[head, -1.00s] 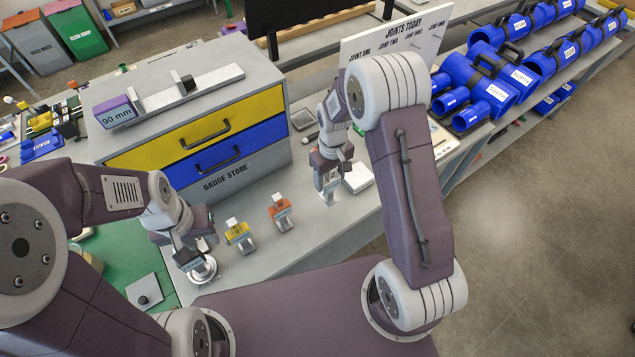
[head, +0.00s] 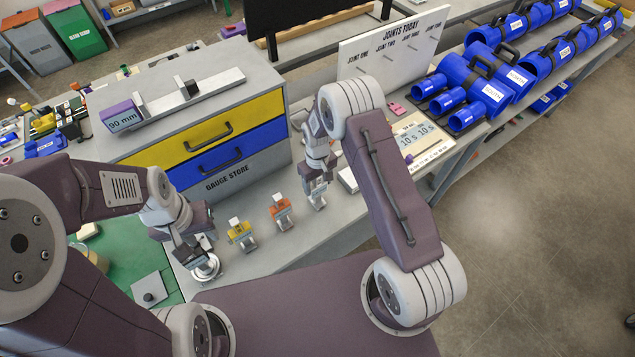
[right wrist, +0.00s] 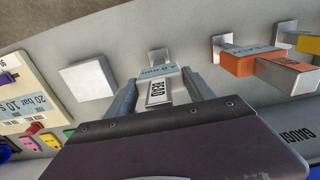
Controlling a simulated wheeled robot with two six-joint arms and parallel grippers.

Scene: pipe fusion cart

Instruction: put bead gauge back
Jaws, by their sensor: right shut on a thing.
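My right gripper (head: 316,182) (right wrist: 160,78) is shut on the bead gauge (right wrist: 157,93), a small pale grey piece whose label shows between the fingers in the right wrist view. A pale upright holder (right wrist: 158,56) stands just beyond the fingertips, with a grey-blue labelled part low in front of it. I cannot tell whether the gauge touches it. An orange gauge (head: 281,210) and a yellow gauge (head: 240,232) sit on similar holders to the left in the head view. My left gripper (head: 194,252) is low over a round white-rimmed thing (head: 207,269); its fingers are not clear.
The grey gauge store cabinet (head: 268,175) with yellow and blue drawers stands behind the gauges. A pale block (right wrist: 88,79) lies beside the holder, and a timer panel (head: 416,138) is further right. Blue couplers (head: 490,85) fill the right bench.

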